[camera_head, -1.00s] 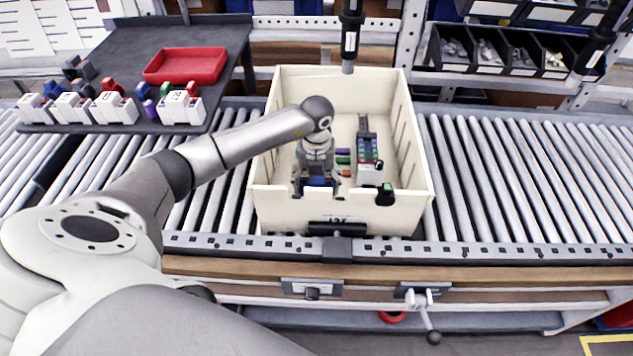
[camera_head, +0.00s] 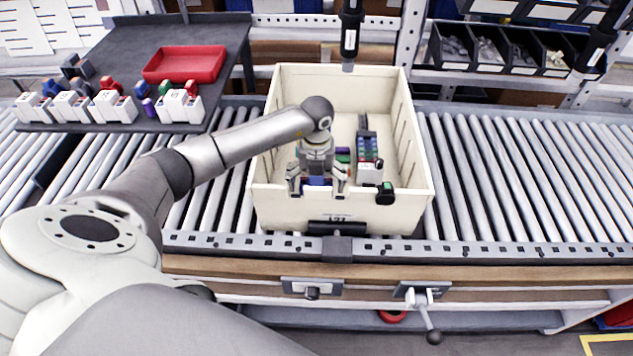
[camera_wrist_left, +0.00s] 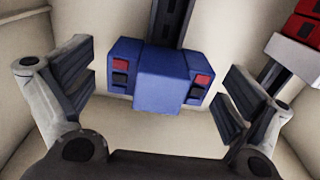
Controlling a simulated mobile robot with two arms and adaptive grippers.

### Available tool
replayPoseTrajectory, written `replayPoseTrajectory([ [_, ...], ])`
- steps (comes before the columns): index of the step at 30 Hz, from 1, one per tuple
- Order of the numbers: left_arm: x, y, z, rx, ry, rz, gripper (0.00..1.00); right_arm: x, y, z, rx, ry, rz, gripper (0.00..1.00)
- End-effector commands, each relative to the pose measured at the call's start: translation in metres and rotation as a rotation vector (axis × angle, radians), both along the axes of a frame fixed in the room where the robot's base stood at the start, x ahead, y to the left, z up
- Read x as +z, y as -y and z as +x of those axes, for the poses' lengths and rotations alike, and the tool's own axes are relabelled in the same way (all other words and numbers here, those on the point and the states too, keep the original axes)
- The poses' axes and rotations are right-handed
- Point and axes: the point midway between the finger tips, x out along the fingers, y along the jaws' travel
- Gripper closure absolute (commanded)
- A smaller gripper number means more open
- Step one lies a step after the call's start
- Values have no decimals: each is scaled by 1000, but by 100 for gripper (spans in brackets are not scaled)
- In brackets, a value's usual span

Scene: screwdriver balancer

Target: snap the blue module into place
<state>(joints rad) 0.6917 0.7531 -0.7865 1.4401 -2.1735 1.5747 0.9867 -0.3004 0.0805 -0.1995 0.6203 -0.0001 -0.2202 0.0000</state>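The blue module (camera_wrist_left: 167,75) has red and black patches on both sides and sits at the near end of a dark rail (camera_wrist_left: 174,20) in the left wrist view. In the head view only a bit of its blue (camera_head: 317,181) shows under my left gripper (camera_head: 317,187). My left gripper is open, with one finger on each side of the module and a visible gap to both. Whether the module is fully seated on the rail cannot be told. My right gripper is not in view.
A cream bin (camera_head: 262,205) on the roller conveyor (camera_head: 520,180) encloses the work, its walls close to my gripper. A second rail with coloured modules (camera_head: 368,150) stands to the right. A green-black piece (camera_head: 385,193) is on the front wall. A dark tool (camera_head: 350,35) hangs above.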

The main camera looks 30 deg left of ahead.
Motion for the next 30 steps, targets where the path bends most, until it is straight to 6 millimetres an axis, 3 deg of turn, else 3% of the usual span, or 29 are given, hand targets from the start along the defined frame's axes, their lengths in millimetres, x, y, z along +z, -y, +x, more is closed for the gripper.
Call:
replayPoseTrajectory([
  [11, 8, 0, 1, 0, 2, 1, 0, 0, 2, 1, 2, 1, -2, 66],
  [24, 93, -1, 1, 0, 4, 1, 0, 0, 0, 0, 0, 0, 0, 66],
  [30, 116, 0, 0, 0, 2, 0, 0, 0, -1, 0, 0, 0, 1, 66],
])
